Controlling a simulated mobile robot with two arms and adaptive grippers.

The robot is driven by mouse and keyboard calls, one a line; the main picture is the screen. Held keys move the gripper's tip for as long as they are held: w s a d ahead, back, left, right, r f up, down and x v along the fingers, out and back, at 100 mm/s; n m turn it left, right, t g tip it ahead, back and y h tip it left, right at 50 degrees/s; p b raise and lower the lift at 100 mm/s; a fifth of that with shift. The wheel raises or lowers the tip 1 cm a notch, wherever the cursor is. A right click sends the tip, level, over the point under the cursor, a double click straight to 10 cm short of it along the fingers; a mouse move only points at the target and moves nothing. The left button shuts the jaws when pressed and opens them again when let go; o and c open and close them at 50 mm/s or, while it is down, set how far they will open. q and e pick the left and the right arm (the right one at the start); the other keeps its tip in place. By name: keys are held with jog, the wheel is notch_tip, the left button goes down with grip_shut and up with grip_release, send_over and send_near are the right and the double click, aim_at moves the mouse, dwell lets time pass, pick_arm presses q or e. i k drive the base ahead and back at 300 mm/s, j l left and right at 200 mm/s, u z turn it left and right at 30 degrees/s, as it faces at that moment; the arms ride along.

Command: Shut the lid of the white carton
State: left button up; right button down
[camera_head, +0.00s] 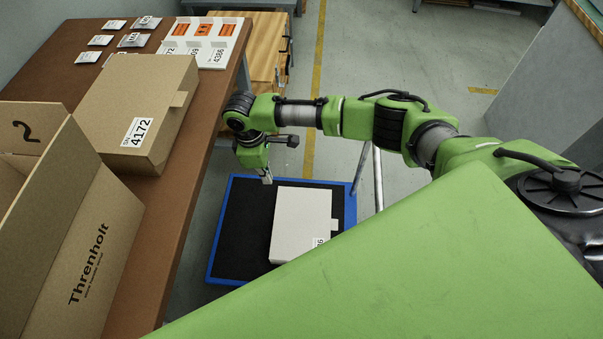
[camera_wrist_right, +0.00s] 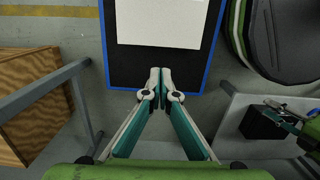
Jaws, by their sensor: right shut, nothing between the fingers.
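The white carton (camera_head: 302,222) lies on a black platform with a blue rim (camera_head: 213,245). Its top looks flat and the lid looks down, with a small tab on its right side. A label shows at its lower right, partly cut off by my green body. The carton's white top also shows in the right wrist view (camera_wrist_right: 160,22). My right gripper (camera_head: 267,180) is shut and empty, pointing down, just beyond the carton's upper left corner and apart from it in the picture. Its fingertips meet in the right wrist view (camera_wrist_right: 160,72). My left gripper is not in the head view.
A brown table (camera_head: 185,215) on the left holds an open brown box (camera_head: 95,245), a closed brown carton (camera_head: 135,105), a white tray (camera_head: 235,45) with orange items and several small packets. A wooden cabinet (camera_head: 262,60) stands behind. Grey floor lies beyond the platform.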

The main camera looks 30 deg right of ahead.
aim_at(303, 221)
jog(key=k, duration=0.95)
